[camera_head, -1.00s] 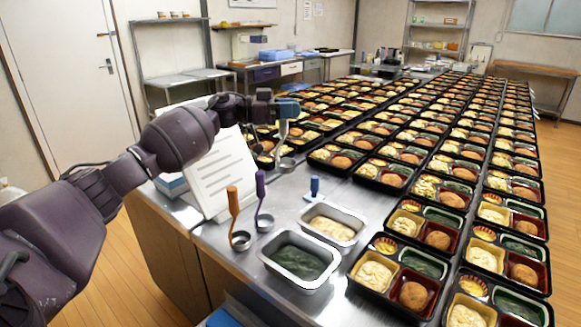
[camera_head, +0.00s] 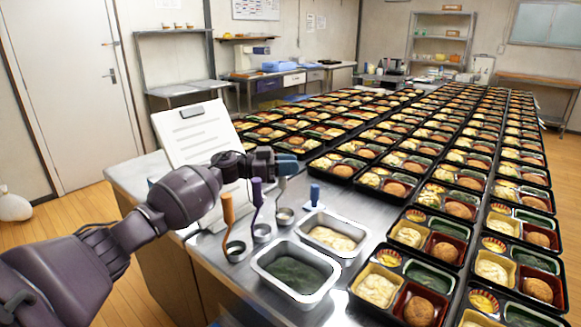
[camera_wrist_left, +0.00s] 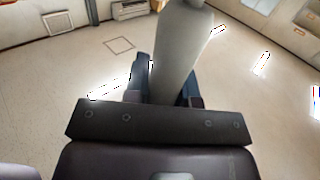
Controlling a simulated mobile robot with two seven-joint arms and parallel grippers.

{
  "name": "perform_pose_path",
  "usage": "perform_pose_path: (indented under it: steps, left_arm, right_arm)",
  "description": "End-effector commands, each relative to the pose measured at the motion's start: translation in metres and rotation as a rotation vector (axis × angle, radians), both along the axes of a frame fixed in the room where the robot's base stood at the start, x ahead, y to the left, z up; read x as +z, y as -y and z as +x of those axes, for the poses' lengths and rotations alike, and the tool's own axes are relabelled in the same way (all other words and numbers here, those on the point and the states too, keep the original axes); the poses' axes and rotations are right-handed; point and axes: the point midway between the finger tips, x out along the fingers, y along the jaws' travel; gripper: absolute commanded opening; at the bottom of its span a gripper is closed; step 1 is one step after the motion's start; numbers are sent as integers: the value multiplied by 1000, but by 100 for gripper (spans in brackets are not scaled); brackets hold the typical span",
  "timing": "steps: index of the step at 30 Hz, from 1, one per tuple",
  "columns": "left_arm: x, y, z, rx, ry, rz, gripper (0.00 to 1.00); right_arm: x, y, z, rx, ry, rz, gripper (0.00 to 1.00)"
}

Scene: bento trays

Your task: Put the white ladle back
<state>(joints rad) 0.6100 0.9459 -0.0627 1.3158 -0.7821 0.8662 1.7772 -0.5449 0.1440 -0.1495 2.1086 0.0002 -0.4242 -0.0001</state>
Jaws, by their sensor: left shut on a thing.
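My left gripper (camera_head: 287,164) is shut on the handle of the white ladle (camera_head: 281,186). In the left wrist view the pale handle (camera_wrist_left: 178,55) stands between the fingers. In the head view the ladle hangs upright, its small metal cup (camera_head: 285,215) low at the counter, just right of the purple ladle (camera_head: 257,197). I cannot tell whether the cup touches the surface. The orange ladle (camera_head: 228,212) stands left of the purple one. My right gripper is out of view.
A pan of green food (camera_head: 257,264) and a pan of pale food (camera_head: 300,226) lie in front. A blue-handled tool (camera_head: 314,195) stands to the right. A white document stand (camera_head: 170,128) is behind my arm. Rows of filled bento trays (camera_head: 350,290) cover the counter's right side.

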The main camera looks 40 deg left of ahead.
Motion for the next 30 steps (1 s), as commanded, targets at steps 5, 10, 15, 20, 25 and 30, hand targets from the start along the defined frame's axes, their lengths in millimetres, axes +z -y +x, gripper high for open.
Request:
perform_pose_path:
  steps: [5, 10, 15, 20, 25, 30]
  left_arm:
    - [2, 0, 0, 0, 4, 0, 0]
    - [0, 0, 0, 0, 3, 0, 0]
    - [-3, 0, 0, 0, 3, 0, 34]
    - [-3, 0, 0, 0, 3, 0, 49]
    - [-3, 0, 0, 0, 3, 0, 49]
    - [1, -4, -3, 2, 2, 1, 49]
  right_arm:
    - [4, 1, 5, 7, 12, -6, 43]
    - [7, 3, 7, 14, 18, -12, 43]
    - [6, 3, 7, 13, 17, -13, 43]
    - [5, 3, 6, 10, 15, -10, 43]
    - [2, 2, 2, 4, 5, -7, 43]
    - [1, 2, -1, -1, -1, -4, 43]
